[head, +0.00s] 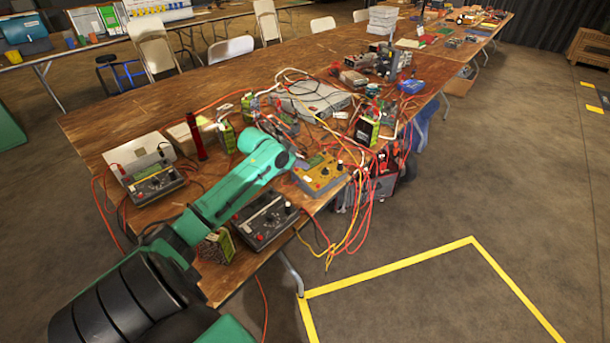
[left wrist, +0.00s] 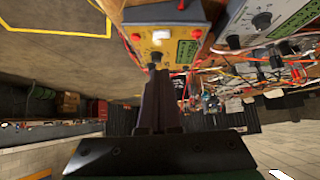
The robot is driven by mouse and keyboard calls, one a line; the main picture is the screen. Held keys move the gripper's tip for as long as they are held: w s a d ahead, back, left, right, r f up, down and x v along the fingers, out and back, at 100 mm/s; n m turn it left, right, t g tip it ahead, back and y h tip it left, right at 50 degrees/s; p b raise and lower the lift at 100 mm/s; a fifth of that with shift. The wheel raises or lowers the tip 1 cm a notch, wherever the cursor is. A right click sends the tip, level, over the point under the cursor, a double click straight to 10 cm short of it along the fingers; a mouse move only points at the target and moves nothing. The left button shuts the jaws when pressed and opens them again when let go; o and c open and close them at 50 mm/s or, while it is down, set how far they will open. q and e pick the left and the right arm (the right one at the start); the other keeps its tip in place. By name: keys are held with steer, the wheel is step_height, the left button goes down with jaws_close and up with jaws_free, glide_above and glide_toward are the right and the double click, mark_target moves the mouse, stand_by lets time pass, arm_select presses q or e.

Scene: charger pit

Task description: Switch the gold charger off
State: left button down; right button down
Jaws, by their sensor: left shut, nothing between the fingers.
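The gold charger (head: 318,180) sits at the right edge of the long wooden table, with a green display and a black knob on its face. In the left wrist view, the gold charger (left wrist: 176,48) shows a pale switch (left wrist: 161,35), red terminals and a black knob; I cannot tell the switch's position. Contact is unclear. My right gripper is not in view.
A grey charger (head: 265,220) stands nearer me, and another (head: 157,183) stands left. Red and yellow cables hang over the table edge beside the gold charger. A green battery (head: 367,130) and more devices crowd behind. The floor inside the yellow tape (head: 390,273) is clear.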

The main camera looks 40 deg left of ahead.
mark_target(307, 178)
arm_select(q)
steer(key=f, duration=0.1)
steer(key=w+f, duration=0.1)
steer(key=f, duration=0.2)
steer(key=shift+w+f, duration=0.15)
steer(key=shift+w, duration=0.15)
steer(key=shift+f, duration=0.6)
